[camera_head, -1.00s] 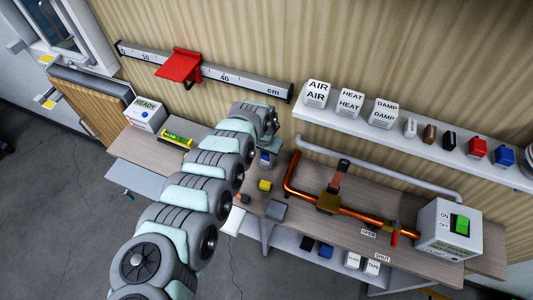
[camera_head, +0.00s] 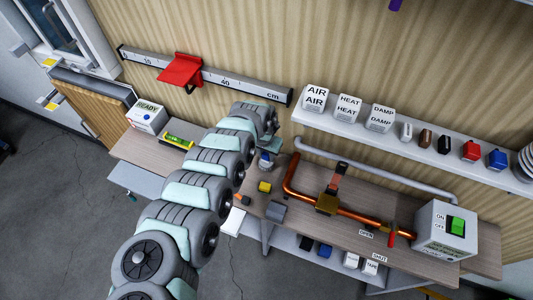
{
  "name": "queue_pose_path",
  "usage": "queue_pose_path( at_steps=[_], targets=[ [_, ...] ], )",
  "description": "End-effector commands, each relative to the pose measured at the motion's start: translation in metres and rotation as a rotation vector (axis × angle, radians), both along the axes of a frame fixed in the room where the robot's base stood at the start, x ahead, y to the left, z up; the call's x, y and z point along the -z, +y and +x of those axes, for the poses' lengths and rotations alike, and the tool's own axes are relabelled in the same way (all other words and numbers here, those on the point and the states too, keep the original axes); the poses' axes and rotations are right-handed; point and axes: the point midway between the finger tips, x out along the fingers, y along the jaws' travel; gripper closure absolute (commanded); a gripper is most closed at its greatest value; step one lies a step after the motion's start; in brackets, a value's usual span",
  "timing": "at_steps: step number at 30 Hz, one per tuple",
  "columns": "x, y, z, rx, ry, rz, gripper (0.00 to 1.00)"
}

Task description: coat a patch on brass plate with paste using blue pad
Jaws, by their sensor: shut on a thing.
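My gripper (camera_head: 268,140) is at the far end of my arm, above the left part of the workbench. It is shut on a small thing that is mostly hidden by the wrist. A small white and blue object (camera_head: 265,161) shows just below the gripper; I cannot tell whether it is held or stands on the bench. A blue block (camera_head: 497,159) lies on the wall shelf. No paste is clearly recognisable.
A yellow block (camera_head: 264,187) and a grey block (camera_head: 275,211) lie on the bench near my gripper. The copper pipe (camera_head: 295,180) with a red valve handle (camera_head: 391,239) stands right of it. A switch box (camera_head: 446,228) is at the right end. The shelf (camera_head: 420,152) overhangs the bench.

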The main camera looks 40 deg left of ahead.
Motion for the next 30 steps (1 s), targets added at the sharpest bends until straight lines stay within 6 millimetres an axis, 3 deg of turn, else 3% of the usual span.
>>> queue_pose_path(
  at_steps=[18,30],
  targets=[
    [-0.053,0.002,0.001,-0.001,-0.004,0.003,1.0],
    [-0.052,0.001,0.001,-0.001,-0.003,0.002,1.0]
  ],
)
